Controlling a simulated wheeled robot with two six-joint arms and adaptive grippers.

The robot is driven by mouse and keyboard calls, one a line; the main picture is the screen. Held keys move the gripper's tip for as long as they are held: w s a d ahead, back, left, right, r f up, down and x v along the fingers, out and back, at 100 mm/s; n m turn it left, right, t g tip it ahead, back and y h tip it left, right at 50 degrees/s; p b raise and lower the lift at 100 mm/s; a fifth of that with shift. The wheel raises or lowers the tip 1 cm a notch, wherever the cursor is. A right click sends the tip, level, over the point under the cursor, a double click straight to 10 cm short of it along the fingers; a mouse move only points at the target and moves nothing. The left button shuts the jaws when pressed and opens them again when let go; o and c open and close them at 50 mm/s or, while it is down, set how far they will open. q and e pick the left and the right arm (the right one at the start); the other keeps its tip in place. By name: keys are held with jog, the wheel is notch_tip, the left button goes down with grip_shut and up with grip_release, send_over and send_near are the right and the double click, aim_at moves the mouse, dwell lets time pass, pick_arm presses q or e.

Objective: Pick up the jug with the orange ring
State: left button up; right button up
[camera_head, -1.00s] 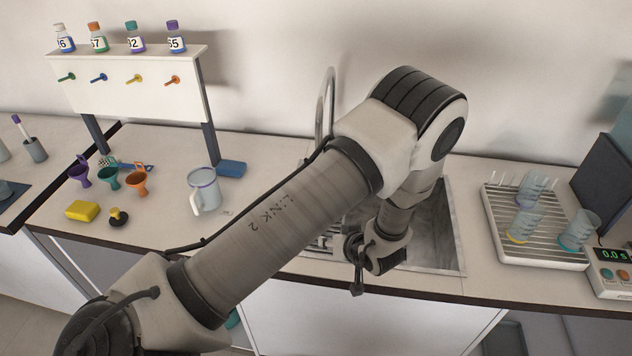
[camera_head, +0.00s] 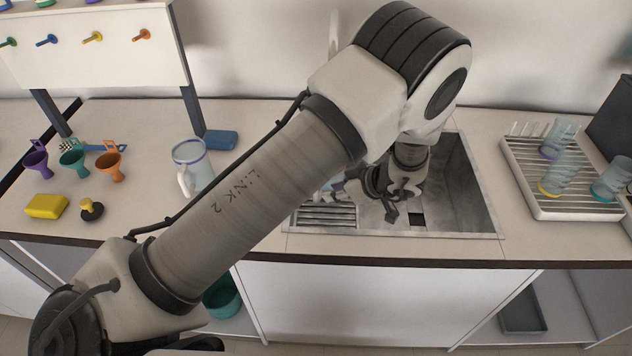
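No jug with an orange ring can be made out. A clear jug (camera_head: 190,159) with a blue-violet rim band and a white handle stands on the counter, partly behind my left arm. A small piece of something clear and bluish (camera_head: 335,183) shows at the sink's left side between my arm and gripper; its ring cannot be seen. My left gripper (camera_head: 391,207) hangs over the sink (camera_head: 465,195), and its finger opening is unclear at this angle. My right gripper is not in view.
A drying rack (camera_head: 580,207) at the right holds beakers with violet (camera_head: 556,140) and yellow (camera_head: 557,180) bands; another beaker (camera_head: 611,180) stands by its right edge. A faucet (camera_head: 334,35) rises behind my arm.

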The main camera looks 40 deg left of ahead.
pick_arm(q)
jog(key=p+x, duration=0.2)
jog(key=x, duration=0.6)
jog(key=shift+w+a, duration=0.1)
jog(key=shift+a, duration=0.25)
grip_shut()
